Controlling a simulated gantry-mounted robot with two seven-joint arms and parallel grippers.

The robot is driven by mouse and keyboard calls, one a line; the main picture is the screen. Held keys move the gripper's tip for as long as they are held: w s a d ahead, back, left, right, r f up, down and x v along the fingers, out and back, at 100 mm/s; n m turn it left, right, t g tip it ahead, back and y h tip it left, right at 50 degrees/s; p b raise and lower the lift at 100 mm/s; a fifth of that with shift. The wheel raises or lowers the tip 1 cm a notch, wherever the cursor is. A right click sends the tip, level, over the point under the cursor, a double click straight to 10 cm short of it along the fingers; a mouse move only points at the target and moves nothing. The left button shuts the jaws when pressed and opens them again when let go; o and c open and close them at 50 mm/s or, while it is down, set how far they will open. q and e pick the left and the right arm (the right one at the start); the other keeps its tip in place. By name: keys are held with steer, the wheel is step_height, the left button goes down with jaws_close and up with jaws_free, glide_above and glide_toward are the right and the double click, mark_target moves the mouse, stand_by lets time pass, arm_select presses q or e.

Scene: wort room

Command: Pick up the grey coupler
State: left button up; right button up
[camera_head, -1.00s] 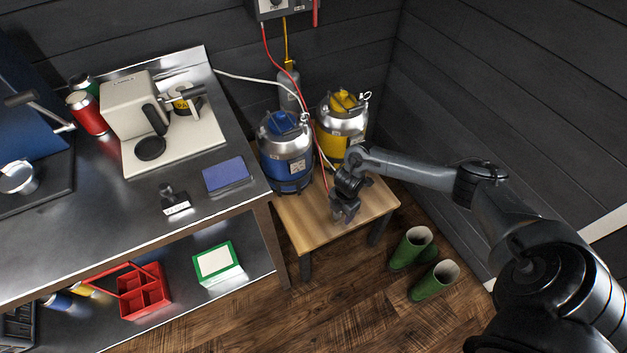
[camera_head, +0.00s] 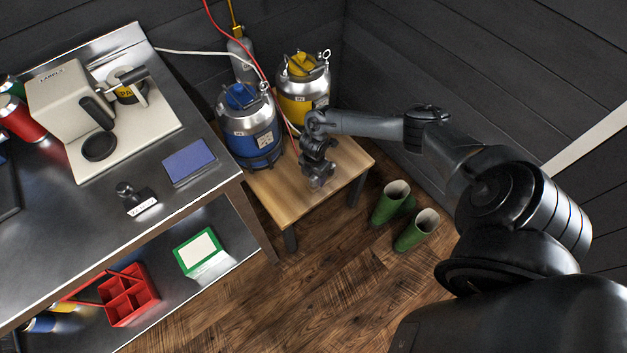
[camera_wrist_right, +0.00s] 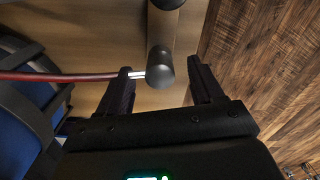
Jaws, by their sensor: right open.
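The grey coupler (camera_wrist_right: 160,68) shows in the right wrist view as a dark grey rounded piece with a red hose (camera_wrist_right: 70,76) joining it from the left through a bright metal end. My right gripper (camera_wrist_right: 162,85) is open, with one finger on each side of the coupler. I cannot tell whether a finger touches it. In the head view my right gripper (camera_head: 317,182) points down over the small wooden table (camera_head: 278,196), and I cannot make out the coupler there. My left gripper is not in view.
A blue keg (camera_head: 249,128) and a yellow keg (camera_head: 302,88) stand at the back of the wooden table. Green boots (camera_head: 391,203) stand on the floor to its right. A steel bench (camera_head: 75,228) with a labelled machine (camera_head: 68,103) is on the left.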

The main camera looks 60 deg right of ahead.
mark_target(314, 179)
steer(key=shift+f+b, duration=0.5)
steer(key=shift+f, duration=1.1)
steer(key=c, duration=1.1)
steer(key=shift+r, duration=0.15)
